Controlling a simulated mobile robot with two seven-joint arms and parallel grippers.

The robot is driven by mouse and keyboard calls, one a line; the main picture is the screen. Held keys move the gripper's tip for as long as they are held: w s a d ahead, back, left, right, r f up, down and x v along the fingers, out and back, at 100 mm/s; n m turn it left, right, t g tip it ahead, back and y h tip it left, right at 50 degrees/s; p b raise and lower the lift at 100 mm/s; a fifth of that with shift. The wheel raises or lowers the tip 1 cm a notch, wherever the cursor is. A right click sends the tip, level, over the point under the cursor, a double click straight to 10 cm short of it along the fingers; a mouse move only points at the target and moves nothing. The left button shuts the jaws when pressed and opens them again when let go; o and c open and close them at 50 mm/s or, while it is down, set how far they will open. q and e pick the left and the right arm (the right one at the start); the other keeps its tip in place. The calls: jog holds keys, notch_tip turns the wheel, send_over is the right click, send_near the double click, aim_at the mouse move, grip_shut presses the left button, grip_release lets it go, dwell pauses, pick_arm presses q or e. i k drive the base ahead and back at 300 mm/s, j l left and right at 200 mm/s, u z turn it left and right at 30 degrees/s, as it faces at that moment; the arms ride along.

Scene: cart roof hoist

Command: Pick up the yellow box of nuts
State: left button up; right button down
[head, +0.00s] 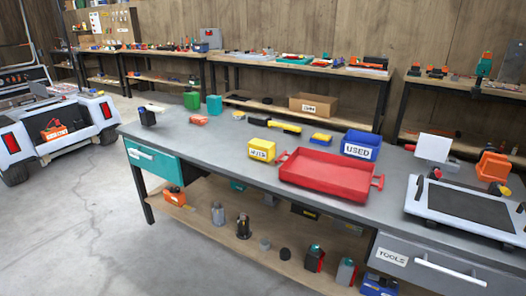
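The yellow box of nuts (261,150) stands upright on the grey workbench (228,160), with a white label on its front. The label's letters are too small to read surely. It sits just left of the red tray (325,178), close to its left handle. Its front and top are in plain view. Neither of my grippers shows in the head view.
A blue bin marked USED (360,145) stands behind the red tray. A yellow and black tool (275,124) lies behind the yellow box. A white-framed dark panel (462,208) is at the right. Bench surface left of the box is clear.

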aim_at(261, 150)
jog(key=i+j+z, duration=0.1)
jog(key=z, duration=0.75)
jog(key=i+j+z, duration=0.15)
jog(key=j+z, duration=0.15)
jog(key=i+j+z, duration=0.1)
jog(key=j+z, duration=0.15)
jog(key=j, duration=0.15)
jog(key=i+j+z, duration=0.1)
jog(key=j+z, duration=0.25)
jog(key=j, duration=0.35)
jog(key=j+z, duration=0.15)
jog(key=j, duration=1.4)
